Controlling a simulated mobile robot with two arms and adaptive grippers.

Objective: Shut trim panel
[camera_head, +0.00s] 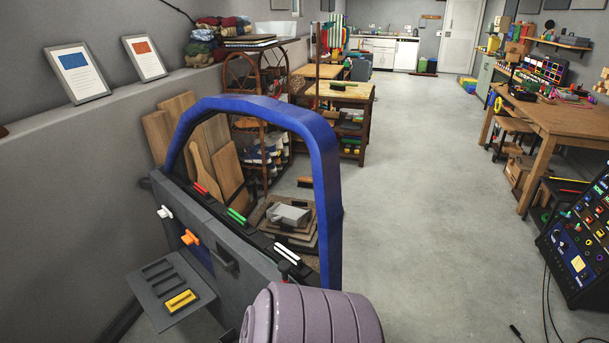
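A car door with a blue window frame (325,190) and a grey body (243,296) stands at the lower left. A flat grey panel (150,291) sticks out from the door's left face, away from it at an angle. It looks like the trim panel, but I cannot tell how it is hinged. It has dark slots and a yellow piece (181,301) on its upper side. Above it, the door face carries a white knob (165,212), an orange knob (189,238) and a dark handle (222,257).
Red (200,189), green (237,216) and white (287,254) pieces sit along the door's top edge. Wooden boards (225,170) lean on the wall behind it. A wooden workbench (567,122) and a dark control panel (582,245) stand at right. The middle floor is clear.

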